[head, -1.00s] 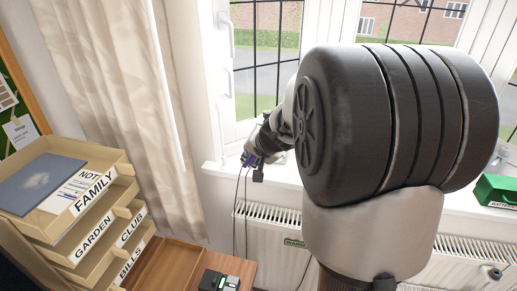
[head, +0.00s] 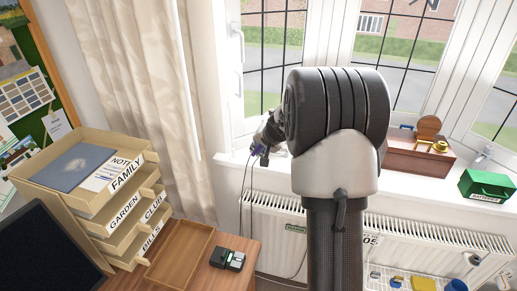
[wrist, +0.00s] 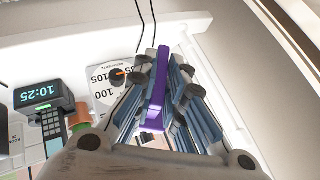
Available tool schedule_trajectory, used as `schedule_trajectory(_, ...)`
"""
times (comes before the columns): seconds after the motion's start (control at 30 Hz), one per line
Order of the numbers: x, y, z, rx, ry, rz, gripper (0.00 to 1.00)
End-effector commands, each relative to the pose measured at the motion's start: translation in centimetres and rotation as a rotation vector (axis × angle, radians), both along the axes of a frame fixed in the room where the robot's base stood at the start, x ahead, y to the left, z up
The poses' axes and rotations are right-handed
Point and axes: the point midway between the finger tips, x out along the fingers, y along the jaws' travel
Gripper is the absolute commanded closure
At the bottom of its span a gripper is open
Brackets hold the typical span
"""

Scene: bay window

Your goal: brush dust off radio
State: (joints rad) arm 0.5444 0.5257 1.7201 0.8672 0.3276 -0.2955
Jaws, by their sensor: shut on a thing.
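My gripper (head: 262,148) reaches over the left end of the window sill, and its fingers are shut on a purple handle (wrist: 157,92). The purple piece also shows small in the head view (head: 257,150). Bristles cannot be made out. In the wrist view, a white panel (wrist: 104,80) with the numbers 105 and 100 and a black knob with an orange pointer lies left of the fingers. It may be the radio's dial; I cannot tell. Dust is not clear there, and the fingers hide part of the area.
A brown box (head: 405,160) with a gold item and a green box (head: 487,187) stand on the sill to the right. Letter trays (head: 95,200) and a curtain (head: 145,110) are at left. A clock showing 10:25 (wrist: 40,95) is in the wrist view. Two dark cords hang near my gripper.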

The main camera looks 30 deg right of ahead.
Motion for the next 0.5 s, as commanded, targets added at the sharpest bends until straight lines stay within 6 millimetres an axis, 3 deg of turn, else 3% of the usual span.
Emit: schedule_trajectory(0.5,3.0,-3.6,0.1,-0.001,0.001,0.0,1.0)
